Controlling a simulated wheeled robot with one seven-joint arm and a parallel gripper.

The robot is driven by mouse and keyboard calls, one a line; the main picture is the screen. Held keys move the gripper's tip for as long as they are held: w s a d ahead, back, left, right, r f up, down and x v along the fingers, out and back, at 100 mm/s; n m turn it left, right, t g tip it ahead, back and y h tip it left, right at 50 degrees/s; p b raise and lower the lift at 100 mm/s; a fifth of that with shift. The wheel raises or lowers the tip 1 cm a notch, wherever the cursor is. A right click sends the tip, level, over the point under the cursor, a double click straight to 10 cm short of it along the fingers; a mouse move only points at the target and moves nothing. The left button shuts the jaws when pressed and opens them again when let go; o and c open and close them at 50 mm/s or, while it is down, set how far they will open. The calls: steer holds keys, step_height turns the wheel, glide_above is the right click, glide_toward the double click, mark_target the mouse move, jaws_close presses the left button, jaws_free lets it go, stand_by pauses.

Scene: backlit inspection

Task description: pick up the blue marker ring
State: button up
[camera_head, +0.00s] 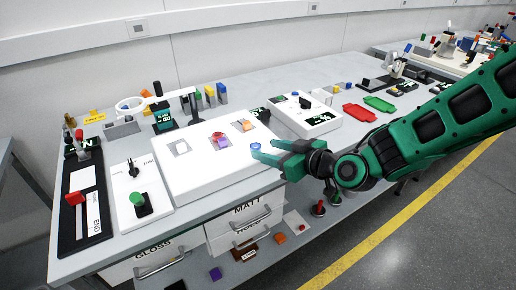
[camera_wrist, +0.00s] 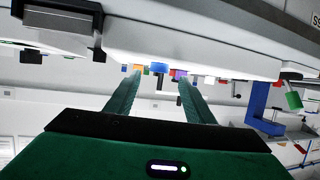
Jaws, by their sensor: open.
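The blue marker ring (camera_head: 255,146) sits on the right part of the white light box (camera_head: 200,178), close to its front right edge. My gripper (camera_head: 263,150) is open and empty, with its green fingers pointing left at the ring from the right. In the wrist view the scene appears upside down. There a small blue thing, likely the ring (camera_wrist: 160,67), shows between and beyond the fingertips of my gripper (camera_wrist: 160,79). I cannot tell exactly how large the gap to it is.
A purple block (camera_head: 222,142) and an orange block (camera_head: 244,125) sit on the box behind the ring. A magnifier (camera_head: 130,104) on an arm stands behind. A green knob (camera_head: 137,198) is at left. Red (camera_head: 359,112) and green (camera_head: 379,104) trays lie at right.

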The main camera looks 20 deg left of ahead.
mark_target(256, 145)
steer(key=shift+x, duration=2.3)
steer(key=shift+w+d, duration=0.1)
steer(key=c, duration=1.1)
steer(key=shift+c, duration=0.2)
steer(key=shift+r, duration=0.1)
steer(key=shift+r, duration=0.45)
steer(key=r, duration=0.3)
steer(key=shift+s+a+r, duration=0.2)
steer(key=shift+r, duration=0.1)
steer(key=s+a+r, duration=0.6)
steer(key=s+a, duration=0.1)
steer(key=s, duration=0.1)
steer(key=shift+s, duration=0.35)
